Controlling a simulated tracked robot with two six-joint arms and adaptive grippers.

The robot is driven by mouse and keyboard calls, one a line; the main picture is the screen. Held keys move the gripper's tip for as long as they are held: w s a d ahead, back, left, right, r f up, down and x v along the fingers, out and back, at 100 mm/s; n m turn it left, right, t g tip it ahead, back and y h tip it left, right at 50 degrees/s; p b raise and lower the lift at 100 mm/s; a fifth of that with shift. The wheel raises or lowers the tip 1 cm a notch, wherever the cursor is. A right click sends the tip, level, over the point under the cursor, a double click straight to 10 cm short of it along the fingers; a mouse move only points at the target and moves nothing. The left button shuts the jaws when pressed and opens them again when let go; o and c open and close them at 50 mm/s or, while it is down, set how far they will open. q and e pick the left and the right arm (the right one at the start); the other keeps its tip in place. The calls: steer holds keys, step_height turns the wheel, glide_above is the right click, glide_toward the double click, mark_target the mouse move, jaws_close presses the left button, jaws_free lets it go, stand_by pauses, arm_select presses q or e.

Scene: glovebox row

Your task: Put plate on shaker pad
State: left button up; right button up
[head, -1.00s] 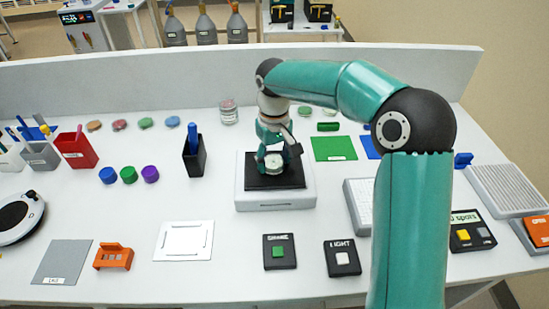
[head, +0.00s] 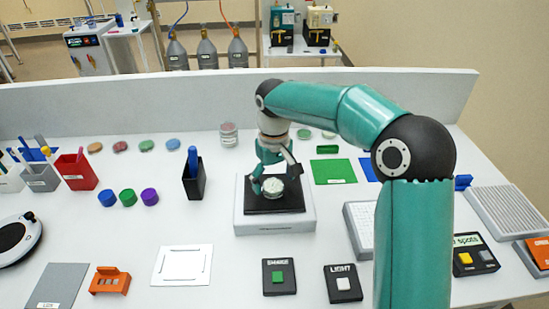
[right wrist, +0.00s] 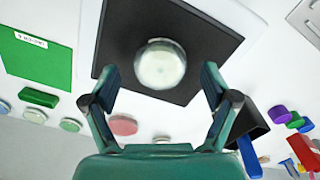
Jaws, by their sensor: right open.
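The plate, a small round pale dish (head: 273,187), lies on the black shaker pad (head: 288,206) on top of a white base unit (head: 262,225). In the right wrist view the dish (right wrist: 160,64) sits on the black pad (right wrist: 205,45), ahead of and between the fingers. My right gripper (head: 272,172) is open just above the dish; in the wrist view the fingers (right wrist: 162,88) are spread with clear gaps on both sides, not touching it. My left gripper is not in view.
A black pen holder (head: 194,182) stands left of the shaker. SHAKE (head: 279,277) and LIGHT (head: 343,284) button boxes lie in front. A green mat (head: 333,171) is behind right. Several coloured dishes and caps lie to the left.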

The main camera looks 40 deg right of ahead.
step_height(320, 180, up, 11)
steer(key=p, duration=0.1)
steer(key=shift+f, duration=0.1)
stand_by(0.6)
